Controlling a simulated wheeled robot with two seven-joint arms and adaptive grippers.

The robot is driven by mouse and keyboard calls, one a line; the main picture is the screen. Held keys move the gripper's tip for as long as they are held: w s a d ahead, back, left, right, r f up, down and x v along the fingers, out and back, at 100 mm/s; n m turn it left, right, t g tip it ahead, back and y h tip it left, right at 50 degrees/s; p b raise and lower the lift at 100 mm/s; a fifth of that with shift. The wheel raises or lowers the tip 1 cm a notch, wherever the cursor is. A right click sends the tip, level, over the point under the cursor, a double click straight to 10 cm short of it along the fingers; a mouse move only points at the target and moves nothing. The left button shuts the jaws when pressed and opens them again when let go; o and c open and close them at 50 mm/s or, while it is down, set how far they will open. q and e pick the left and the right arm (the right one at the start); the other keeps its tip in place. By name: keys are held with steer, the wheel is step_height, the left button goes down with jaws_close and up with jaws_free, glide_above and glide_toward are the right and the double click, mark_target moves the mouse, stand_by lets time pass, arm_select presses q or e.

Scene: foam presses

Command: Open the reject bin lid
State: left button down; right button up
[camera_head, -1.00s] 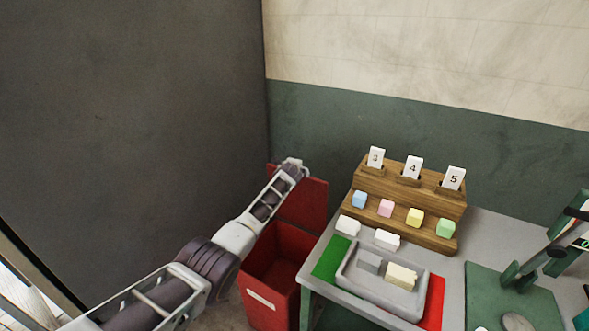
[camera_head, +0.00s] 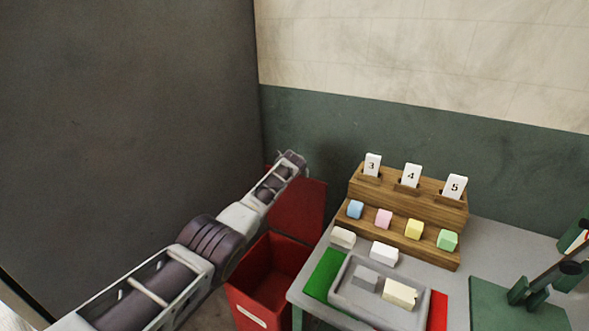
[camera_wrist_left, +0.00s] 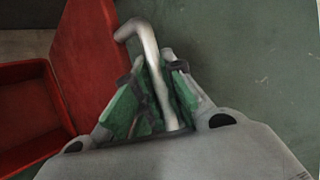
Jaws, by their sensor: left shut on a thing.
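The red reject bin (camera_head: 273,272) stands on the floor left of the table, its top open and its inside visible. Its red lid (camera_head: 302,212) is raised, close to upright at the bin's back; the lid also shows in the left wrist view (camera_wrist_left: 88,62). My left arm reaches over the bin, with its far end at the lid's top edge. In the left wrist view my left gripper (camera_wrist_left: 155,82), with green finger pads, is shut on the bent metal lid handle (camera_wrist_left: 145,42). My right gripper is not in view.
The grey table right of the bin holds a grey tray (camera_head: 345,307) with foam blocks, and a wooden stepped rack (camera_head: 432,205) with coloured blocks and number cards. A green press (camera_head: 530,300) stands at the right. A dark wall is behind my arm.

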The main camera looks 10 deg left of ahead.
arm_select(q)
steer(key=shift+w, duration=0.1)
stand_by(0.4)
steer(key=c, duration=1.5)
jaws_free()
steer(key=shift+v, duration=0.8)
steer(key=v, duration=1)
steer(key=shift+r, duration=0.2)
steer(key=shift+d, duration=0.1)
steer(key=shift+s+f, duration=0.1)
steer(key=shift+s, duration=0.15)
